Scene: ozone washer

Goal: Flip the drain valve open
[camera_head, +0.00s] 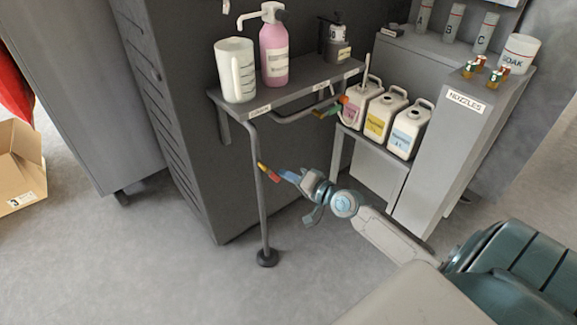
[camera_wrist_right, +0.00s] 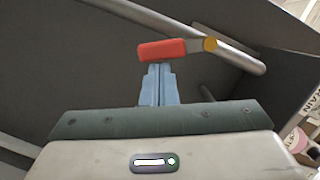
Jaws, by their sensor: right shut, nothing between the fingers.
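A small valve with a red lever (camera_head: 274,176) and a yellow pivot (camera_head: 262,166) sits on the vertical grey pipe (camera_head: 265,215) below the shelf. In the head view the lever slants down to the right, away from the pipe. In the right wrist view the red lever (camera_wrist_right: 165,50) lies across the fingertips, with its yellow pivot (camera_wrist_right: 210,44) at its right end. My right gripper (camera_head: 287,175) is shut and empty, its blue fingers (camera_wrist_right: 157,85) pressed together. Their tips are at the lever; whether they touch it I cannot tell. My left gripper is not in view.
Above is a shelf (camera_head: 290,88) with a jug (camera_head: 235,70) and pink bottle (camera_head: 273,50). Another coloured valve group (camera_head: 328,110) sits under it. Labelled canisters (camera_head: 383,115) stand to the right. A cardboard box (camera_head: 20,170) is far left. The front floor is clear.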

